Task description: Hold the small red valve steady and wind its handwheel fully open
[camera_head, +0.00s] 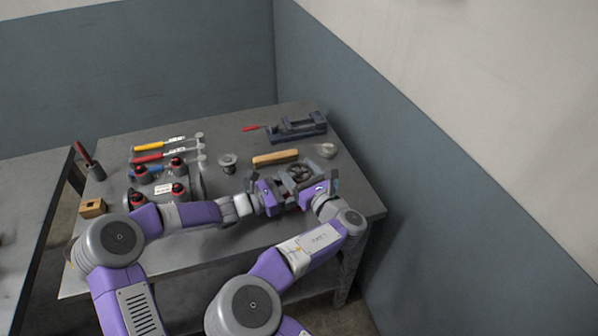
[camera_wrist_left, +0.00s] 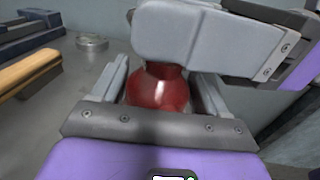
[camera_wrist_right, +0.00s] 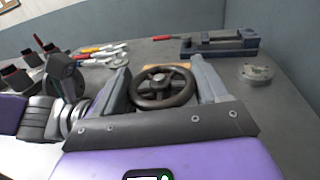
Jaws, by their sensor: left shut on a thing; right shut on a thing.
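The small red valve (camera_wrist_left: 160,90) shows in the left wrist view, its round red body between the fingers of my left gripper (camera_wrist_left: 160,92), which is shut on it. A grey finger of the other gripper covers its upper part there. The dark spoked handwheel (camera_wrist_right: 164,87) shows in the right wrist view between the fingers of my right gripper (camera_wrist_right: 165,90), which is shut on it. In the head view the handwheel (camera_head: 300,172) sits between my left gripper (camera_head: 272,188) and my right gripper (camera_head: 318,185), which are close together over the table.
A wooden-handled tool (camera_head: 276,158) lies just behind the grippers, and a dark vise (camera_head: 298,127) stands at the back right. Several red-topped fittings (camera_head: 179,190) and hand tools (camera_head: 160,145) lie at the left of the table (camera_head: 240,132). A wall rises close on the right.

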